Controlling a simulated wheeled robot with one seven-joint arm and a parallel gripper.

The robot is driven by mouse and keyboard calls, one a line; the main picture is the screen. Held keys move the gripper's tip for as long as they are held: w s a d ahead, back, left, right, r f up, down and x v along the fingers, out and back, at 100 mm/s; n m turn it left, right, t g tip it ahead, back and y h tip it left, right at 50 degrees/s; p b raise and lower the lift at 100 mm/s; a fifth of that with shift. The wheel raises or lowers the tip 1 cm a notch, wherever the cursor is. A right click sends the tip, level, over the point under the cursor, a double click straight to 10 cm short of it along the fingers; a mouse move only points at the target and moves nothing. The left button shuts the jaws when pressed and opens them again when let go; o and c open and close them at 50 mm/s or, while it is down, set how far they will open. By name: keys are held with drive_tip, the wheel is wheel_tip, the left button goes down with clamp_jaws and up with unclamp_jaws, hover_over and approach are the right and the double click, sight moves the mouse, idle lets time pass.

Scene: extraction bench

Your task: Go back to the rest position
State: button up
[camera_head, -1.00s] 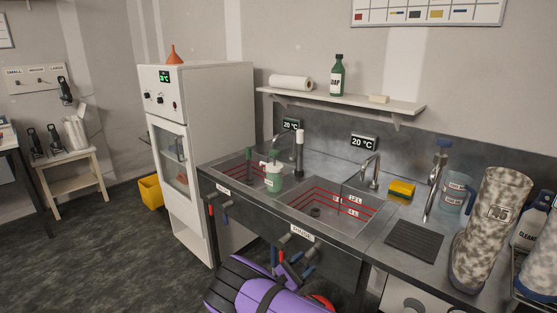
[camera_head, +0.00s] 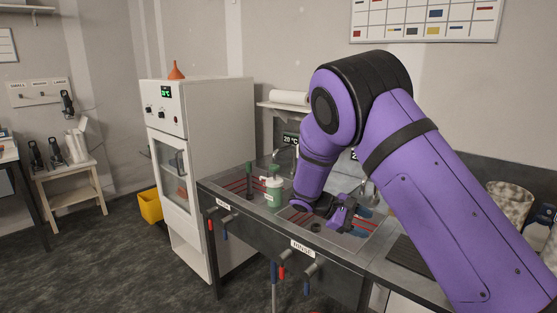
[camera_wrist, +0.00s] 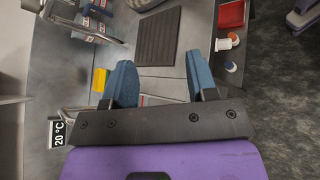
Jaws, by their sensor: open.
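My purple arm reaches across the right half of the head view, bent at the elbow, with its end low over the rinse sink (camera_head: 335,243). In the wrist view my gripper (camera_wrist: 160,82) is open, with its two blue fingers apart and nothing between them. The dark ribbed mat (camera_wrist: 158,36) lies on the counter beyond the fingers.
A green-and-white bottle (camera_head: 273,190) stands at the sinks close left of my wrist. A tap (camera_head: 368,190) is close behind it. A yellow sponge (camera_wrist: 99,80) shows beside the left finger. The white cabinet (camera_head: 200,150) stands left; the floor there is mostly clear.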

drive_tip(key=s+d+r+m+t+y, duration=0.1)
drive_tip(key=s+d+r+m+y, duration=0.3)
drive_tip(key=s+r, duration=0.45)
drive_tip(key=s+d+r+m+t+y, duration=0.1)
drive_tip(key=s+d+r+y, duration=0.35)
drive_tip(key=s+r, duration=0.4)
drive_tip(key=s+r+m+t+y, duration=0.2)
drive_tip(key=s+r+t, duration=0.1)
drive_tip(key=s, duration=0.6)
drive_tip(key=s+a+r+m+t+y, duration=0.1)
drive_tip(key=s+r+m+t+y, duration=0.1)
drive_tip(key=s, duration=0.7)
drive_tip(key=shift+s+a+r+t+y, duration=0.2)
drive_tip(key=shift+r+t+y, duration=0.2)
drive_tip(key=shift+r, duration=0.35)
